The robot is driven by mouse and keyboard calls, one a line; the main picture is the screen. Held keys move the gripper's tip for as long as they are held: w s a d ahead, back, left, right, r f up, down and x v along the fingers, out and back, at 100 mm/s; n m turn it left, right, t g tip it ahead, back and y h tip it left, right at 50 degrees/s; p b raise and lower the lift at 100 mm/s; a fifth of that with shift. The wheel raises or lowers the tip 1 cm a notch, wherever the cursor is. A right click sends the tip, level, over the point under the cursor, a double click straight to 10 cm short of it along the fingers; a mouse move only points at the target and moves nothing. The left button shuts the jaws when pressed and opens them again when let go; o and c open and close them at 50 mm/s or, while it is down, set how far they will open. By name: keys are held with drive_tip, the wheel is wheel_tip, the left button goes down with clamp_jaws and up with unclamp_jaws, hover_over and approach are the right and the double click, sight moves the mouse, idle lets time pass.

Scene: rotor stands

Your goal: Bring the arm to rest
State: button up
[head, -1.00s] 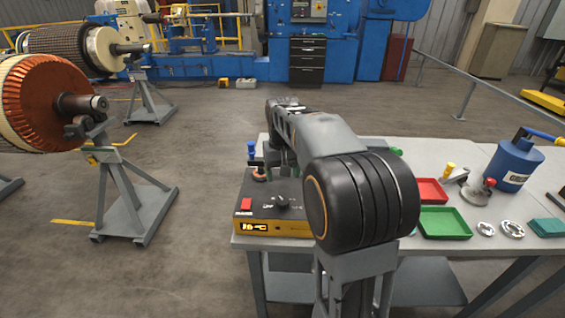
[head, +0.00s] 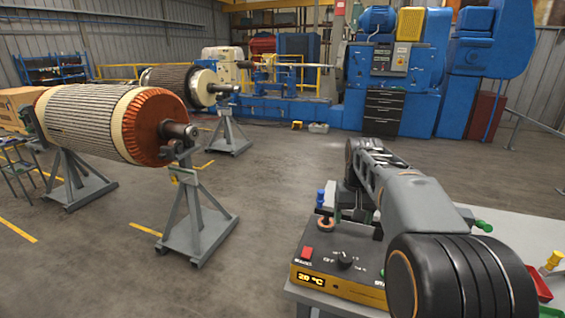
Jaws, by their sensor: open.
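My arm (head: 425,205) reaches forward from the lower right of the head view, over the near-left part of the bench. Its big dark joint is close to the camera and its elbow is raised. My gripper (head: 359,214) hangs below the elbow, behind the heater box, mostly hidden by the arm. Its fingers are small and dark here; I see nothing held in them.
The heater box (head: 318,262), display reading 20 °C, stands on the grey bench (head: 520,236) under the arm. A large rotor (head: 95,122) rests on grey stands (head: 200,228) at left. Floor between is clear.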

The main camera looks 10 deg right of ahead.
drive_tip(key=s+a+f+t, duration=0.1)
drive_tip(key=s+a+f, duration=0.1)
drive_tip(key=s, duration=0.3)
drive_tip(key=s+a+f+n+t, duration=0.1)
drive_tip(key=s+a+f, duration=0.2)
drive_tip(key=s, duration=0.3)
drive_tip(key=s+a+f+n+t, duration=0.1)
drive_tip(key=s+a+f, duration=0.1)
drive_tip(key=s+a, duration=0.2)
drive_tip(key=shift+s+a+f+t, duration=0.3)
drive_tip(key=shift+s+a+t, duration=0.1)
drive_tip(key=shift+s, duration=0.5)
